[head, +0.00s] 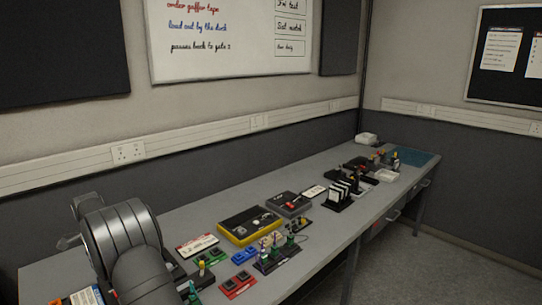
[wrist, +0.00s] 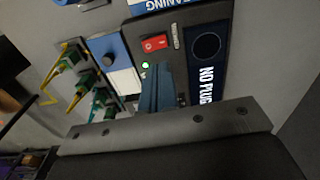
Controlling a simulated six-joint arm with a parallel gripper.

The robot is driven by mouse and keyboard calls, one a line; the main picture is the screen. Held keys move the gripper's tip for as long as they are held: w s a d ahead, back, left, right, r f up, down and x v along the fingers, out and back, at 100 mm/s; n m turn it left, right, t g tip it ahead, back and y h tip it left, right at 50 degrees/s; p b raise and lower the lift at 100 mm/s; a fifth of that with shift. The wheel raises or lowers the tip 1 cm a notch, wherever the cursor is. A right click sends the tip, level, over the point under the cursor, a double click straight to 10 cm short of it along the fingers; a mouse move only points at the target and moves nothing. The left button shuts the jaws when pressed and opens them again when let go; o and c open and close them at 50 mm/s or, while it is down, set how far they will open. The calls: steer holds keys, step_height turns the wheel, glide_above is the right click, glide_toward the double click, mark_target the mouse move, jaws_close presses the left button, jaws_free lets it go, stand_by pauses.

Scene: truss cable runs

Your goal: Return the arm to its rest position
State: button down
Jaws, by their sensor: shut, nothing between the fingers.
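My gripper (wrist: 160,88) shows in the wrist view as two dark blue fingers pressed together, with nothing between them. It points at a dark unit (wrist: 150,25) with a red rocker switch (wrist: 155,42) and a lit green lamp (wrist: 145,65). The fingers cover part of this unit; I cannot tell how far above it they are. In the head view my arm fills the lower left, over the near end of the bench, and the gripper is hidden there.
The grey bench (head: 330,240) runs along the wall. In the wrist view, green connectors (wrist: 85,82) stand left of the fingers. The bench's front strip is mostly clear.

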steer(key=s+d+r+n+t+y, duration=0.1)
steer(key=s+d+r+n+t, duration=0.3)
steer(key=s+r+n, duration=0.5)
steer(key=shift+s+v, duration=0.45)
steer(key=shift+v, duration=2.4)
steer(key=shift+d+f, duration=0.15)
steer(key=shift+f, duration=0.05)
steer(key=c, duration=2.1)
jaws_free()
